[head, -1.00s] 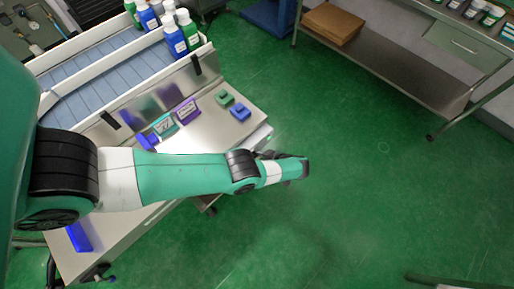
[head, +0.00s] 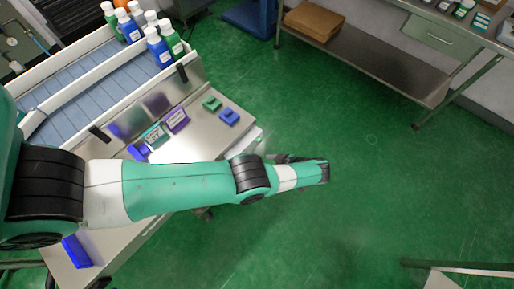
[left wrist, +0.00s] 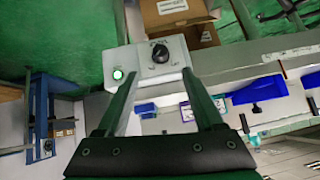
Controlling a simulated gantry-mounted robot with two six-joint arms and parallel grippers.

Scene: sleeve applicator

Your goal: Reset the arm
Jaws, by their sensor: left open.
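My left arm (head: 180,189) stretches from the left across the metal table (head: 85,268) in the head view. Its dark wrist end (head: 325,172) is past the table's right edge, over the green floor. In the left wrist view my left gripper (left wrist: 159,76) is open, its two dark fingers apart with nothing between them. Beyond the fingertips is a grey control box (left wrist: 119,68) with a lit green button (left wrist: 118,74) and a black knob (left wrist: 160,54). I cannot tell whether the fingers touch it. My right gripper is not in view.
A blue-grey conveyor (head: 75,85) carries several bottles (head: 158,46). Purple (head: 176,121), green (head: 212,103) and blue (head: 229,117) pieces lie on the table. A shelf bench (head: 385,78) with a cardboard box (head: 314,20) stands behind. The floor (head: 350,230) is open to the right.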

